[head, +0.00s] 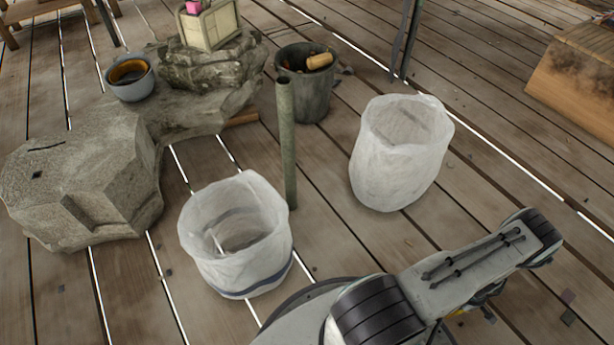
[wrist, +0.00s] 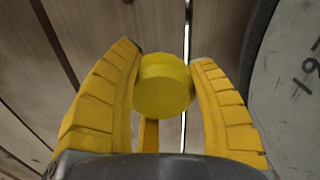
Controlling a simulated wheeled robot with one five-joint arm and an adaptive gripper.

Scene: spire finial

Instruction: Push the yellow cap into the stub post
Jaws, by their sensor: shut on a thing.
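A yellow round cap (wrist: 163,88) sits between the two yellow ridged fingers of my gripper (wrist: 167,58) in the wrist view. My gripper is shut on it, with a finger against each side. A narrow orange-yellow strip shows below the cap; I cannot tell whether it belongs to the cap. The stub post (head: 286,145) is a thin green-grey upright tube with an open top in the middle of the head view. The cap is apart from the post, which does not show in the wrist view. In the head view my arm hides the gripper and cap.
White bag-lined bins stand left (head: 238,235) and right (head: 400,155) of the post. A dark bucket (head: 304,90) is behind it. Rocks (head: 85,185), a grey bowl (head: 130,80) and a crate (head: 209,25) lie left. A wooden block (head: 575,70) is far right. Open planks lie between.

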